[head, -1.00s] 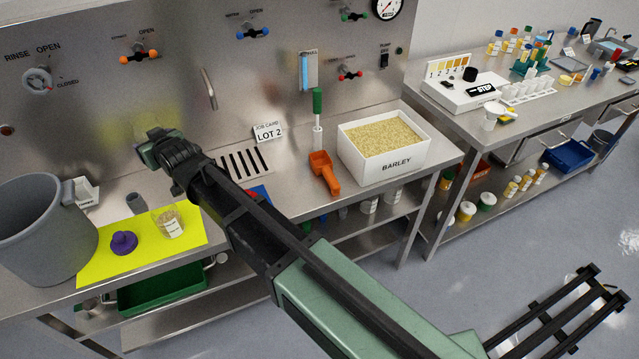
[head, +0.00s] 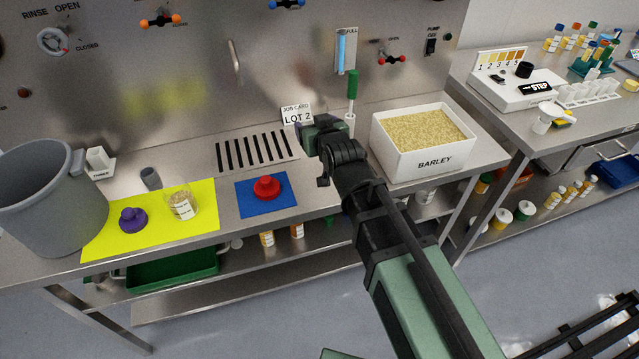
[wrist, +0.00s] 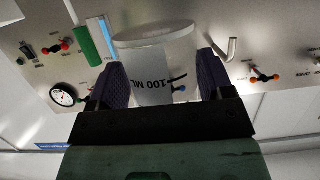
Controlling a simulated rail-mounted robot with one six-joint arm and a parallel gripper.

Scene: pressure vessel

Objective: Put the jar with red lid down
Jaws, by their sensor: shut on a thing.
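My gripper (wrist: 155,78) is shut on a clear, see-through jar (wrist: 153,50) marked "100 ML" in the wrist view. One round end of the jar shows at the top of that view; no red lid shows on it there. In the head view my gripper (head: 312,137) is above the bench, in front of the job card and right of the slotted grate; the arm hides the jar. A red knobbed lid (head: 267,188) lies on a blue mat (head: 250,207), left of my gripper and apart from it.
A yellow mat (head: 103,243) holds a purple lid (head: 132,219) and a glass of grain (head: 182,205). A grey bucket (head: 50,200) stands at the left. The white barley bin (head: 400,160) stands right of my gripper. The slotted grate (head: 253,152) is bare.

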